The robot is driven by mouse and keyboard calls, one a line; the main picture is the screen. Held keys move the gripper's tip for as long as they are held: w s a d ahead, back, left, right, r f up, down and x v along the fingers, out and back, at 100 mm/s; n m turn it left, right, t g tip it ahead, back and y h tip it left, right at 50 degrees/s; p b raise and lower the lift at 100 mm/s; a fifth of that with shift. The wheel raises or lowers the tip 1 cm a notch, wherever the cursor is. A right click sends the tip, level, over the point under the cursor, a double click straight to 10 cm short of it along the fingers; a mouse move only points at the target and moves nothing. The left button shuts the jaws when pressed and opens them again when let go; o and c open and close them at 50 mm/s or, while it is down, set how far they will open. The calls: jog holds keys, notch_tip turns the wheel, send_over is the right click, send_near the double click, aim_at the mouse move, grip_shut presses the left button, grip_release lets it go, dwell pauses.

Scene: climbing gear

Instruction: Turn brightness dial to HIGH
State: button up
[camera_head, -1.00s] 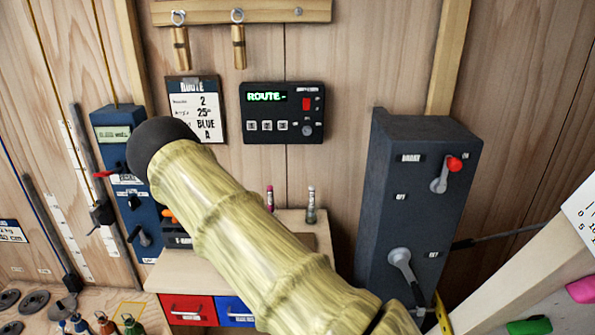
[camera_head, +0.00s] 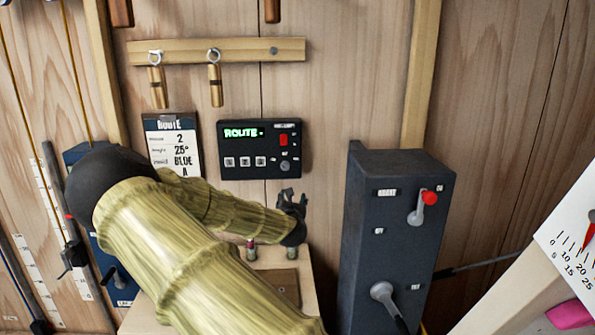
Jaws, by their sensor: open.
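The black control box (camera_head: 264,150) is mounted on the wooden wall. Its green display reads "ROUTE-". A red switch (camera_head: 283,140) sits at its right, with a small round grey dial (camera_head: 285,166) below it, which looks like the brightness dial. Its setting is too small to read. My gripper (camera_head: 292,198) is just below the box's lower right corner, under the dial and apart from it in the picture. Its dark fingers point up and are open and empty.
A dark grey lever box (camera_head: 398,240) with a red-knobbed lever (camera_head: 428,198) stands close to the right. A route card (camera_head: 173,148) hangs left of the control box, and a wooden rail (camera_head: 215,50) with brass weights is above. A shelf with small bottles lies below.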

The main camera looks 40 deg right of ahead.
aim_at(285, 168)
notch_tip(285, 168, up, 6)
jog(key=w+n+t, duration=0.2)
jog(key=w+n, duration=0.1)
jog(key=shift+p+x, duration=2.95)
jog(key=shift+x, duration=2.2)
jog(key=shift+a, duration=0.15)
